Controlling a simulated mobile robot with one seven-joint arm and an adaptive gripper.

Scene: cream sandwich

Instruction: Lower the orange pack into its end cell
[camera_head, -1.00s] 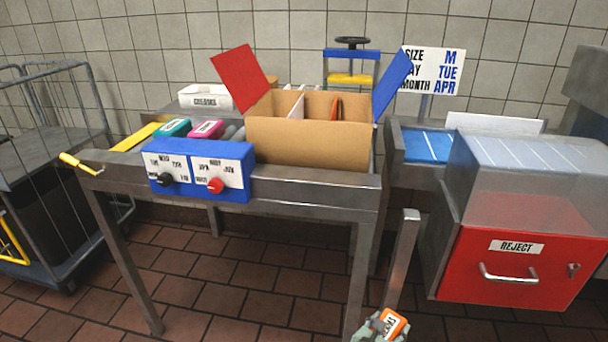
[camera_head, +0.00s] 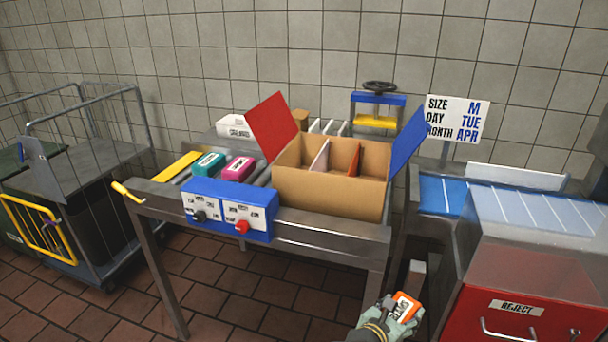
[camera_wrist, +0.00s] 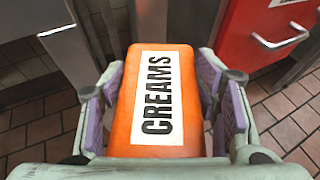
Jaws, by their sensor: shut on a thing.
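My gripper (camera_head: 398,312) is low in the head view, in front of the table's right end, below and apart from the carton. It is shut on the orange pack (camera_head: 408,305). In the wrist view the orange pack (camera_wrist: 122,126) lies between both fingers with its white CREAMS label facing the camera. The open cardboard carton (camera_head: 330,191) stands on the table. Upright dividers part it into cells: a pale one (camera_head: 319,160) and a red-brown one (camera_head: 354,162). The carton's front wall hides the cell floors. Its red flap (camera_head: 272,126) and blue flap (camera_head: 408,142) stand out at the sides.
A teal pack (camera_head: 208,164) and a pink pack (camera_head: 238,168) lie left of the carton, behind the blue control box (camera_head: 225,208). The red reject bin (camera_head: 510,312) is at right. A metal post (camera_head: 416,280) stands near my gripper. A cart stands at left.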

